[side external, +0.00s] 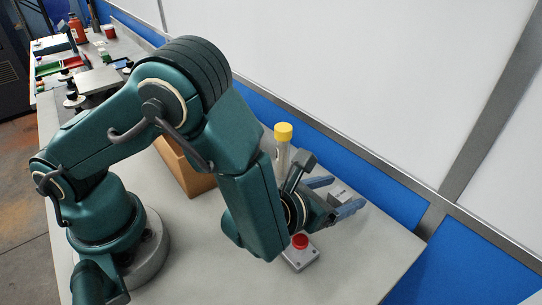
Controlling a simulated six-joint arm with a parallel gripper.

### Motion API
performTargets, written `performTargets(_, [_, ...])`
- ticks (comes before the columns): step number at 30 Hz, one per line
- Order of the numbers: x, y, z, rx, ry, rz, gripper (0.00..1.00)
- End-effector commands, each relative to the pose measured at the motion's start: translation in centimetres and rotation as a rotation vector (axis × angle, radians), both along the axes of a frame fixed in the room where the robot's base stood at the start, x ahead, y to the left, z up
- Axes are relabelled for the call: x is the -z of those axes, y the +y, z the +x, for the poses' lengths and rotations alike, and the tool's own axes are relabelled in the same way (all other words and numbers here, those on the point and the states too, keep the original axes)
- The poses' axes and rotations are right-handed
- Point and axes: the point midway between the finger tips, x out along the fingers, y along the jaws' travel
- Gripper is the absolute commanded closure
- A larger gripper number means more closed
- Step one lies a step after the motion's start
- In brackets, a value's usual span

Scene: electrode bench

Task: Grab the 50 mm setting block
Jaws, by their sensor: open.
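My gripper (338,196) is at the right of the bench, low over the grey top, with its two blue-grey fingers spread apart and pointing right. A small light-grey metal block-like shape (341,192) shows between the fingers. It may be the 50 mm setting block, but no marking can be read. I cannot tell whether either finger touches it. The wrist and near finger hide part of it.
A grey box with a red button (300,242) sits just in front of my wrist. A brown box (187,168) is partly behind my arm. The bench's right front (375,260) is clear.

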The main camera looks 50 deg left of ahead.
Motion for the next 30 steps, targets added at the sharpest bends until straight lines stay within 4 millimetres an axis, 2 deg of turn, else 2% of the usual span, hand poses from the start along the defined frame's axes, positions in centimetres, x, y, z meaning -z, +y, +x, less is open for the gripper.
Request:
performTargets(13, [1.9,0.1,4.1,-0.004,0.0,-0.002,0.21])
performTargets(24, [2.1,0.0,4.7,-0.001,0.0,-0.001,0.21])
performTargets(26, [2.1,0.0,4.7,-0.001,0.0,-0.001,0.4])
performTargets(30, [2.1,0.1,4.7,-0.001,0.0,-0.001,0.94])
